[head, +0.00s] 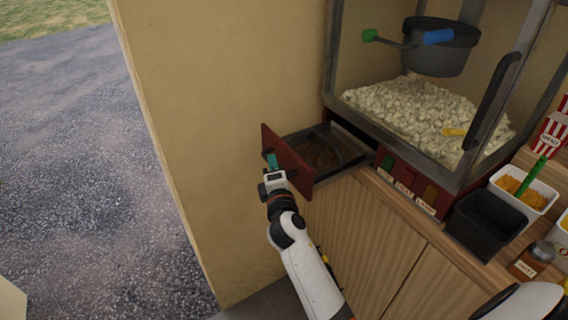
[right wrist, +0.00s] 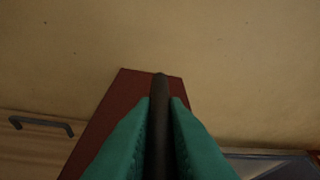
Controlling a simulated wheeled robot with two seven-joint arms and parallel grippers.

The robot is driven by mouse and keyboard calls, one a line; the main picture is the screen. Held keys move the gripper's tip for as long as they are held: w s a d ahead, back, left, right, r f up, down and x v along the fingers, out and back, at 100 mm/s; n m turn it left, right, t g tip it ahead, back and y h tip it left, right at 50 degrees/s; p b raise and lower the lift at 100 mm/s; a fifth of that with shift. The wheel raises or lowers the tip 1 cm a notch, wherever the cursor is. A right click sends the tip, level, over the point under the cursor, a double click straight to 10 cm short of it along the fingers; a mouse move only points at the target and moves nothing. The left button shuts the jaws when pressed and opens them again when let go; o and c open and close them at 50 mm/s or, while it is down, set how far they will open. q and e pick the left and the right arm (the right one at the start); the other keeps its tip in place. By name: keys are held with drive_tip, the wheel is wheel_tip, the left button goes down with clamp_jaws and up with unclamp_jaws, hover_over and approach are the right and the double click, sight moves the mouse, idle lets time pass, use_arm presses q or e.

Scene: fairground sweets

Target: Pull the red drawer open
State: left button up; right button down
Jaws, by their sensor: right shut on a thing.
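The red drawer (head: 300,165) stands pulled out from the base of the popcorn machine, at the left end of the counter. Its dark inside shows, with brownish loose bits on the bottom. My right gripper (head: 271,161) is at the outer face of the drawer front. In the right wrist view its teal fingers (right wrist: 160,120) are shut on the dark bar handle (right wrist: 159,100), with the red drawer front (right wrist: 110,110) behind. The head view hides most of the handle behind the gripper. My left gripper is not in view.
The glass popcorn machine (head: 388,170) holds popcorn and a hanging kettle (head: 440,50). A black bin (head: 485,222), a white tub (head: 540,190) and a brown shaker jar (head: 530,262) stand to the right. A beige wall (head: 220,90) rises close behind the drawer.

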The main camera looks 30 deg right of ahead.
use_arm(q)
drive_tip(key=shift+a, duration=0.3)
use_arm(e)
drive_tip(key=shift+a, duration=0.15)
drive_tip(key=c, duration=1.5)
unclamp_jaws()
drive_tip(key=shift+o, duration=0.2)
